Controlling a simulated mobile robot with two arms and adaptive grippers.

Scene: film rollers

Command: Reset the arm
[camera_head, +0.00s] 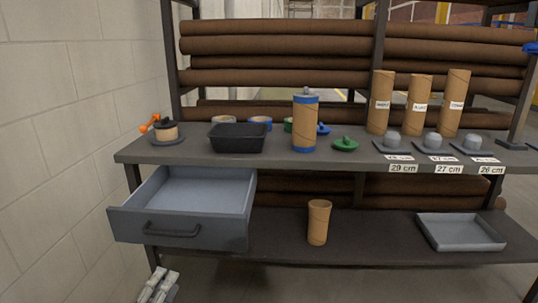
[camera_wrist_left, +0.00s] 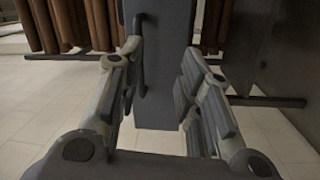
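My left gripper (camera_head: 158,286) shows at the bottom left of the head view, low in front of the drawer and apart from it. In the left wrist view my left gripper (camera_wrist_left: 158,85) is open, with nothing between its fingers. Beyond the fingers in that view is the grey drawer front (camera_wrist_left: 165,65) with its handle (camera_wrist_left: 140,70). In the head view the drawer (camera_head: 200,190) is pulled out and looks empty, with a dark handle (camera_head: 172,231) on its front. My right gripper does not show.
The workbench (camera_head: 270,155) holds a black bin (camera_head: 238,138), a cardboard tube with blue ends (camera_head: 305,125), a green knobbed disc (camera_head: 345,144) and a tape dispenser (camera_head: 165,132). Labelled tubes (camera_head: 419,105) stand at right. The lower shelf holds a short tube (camera_head: 318,222) and a grey tray (camera_head: 460,233).

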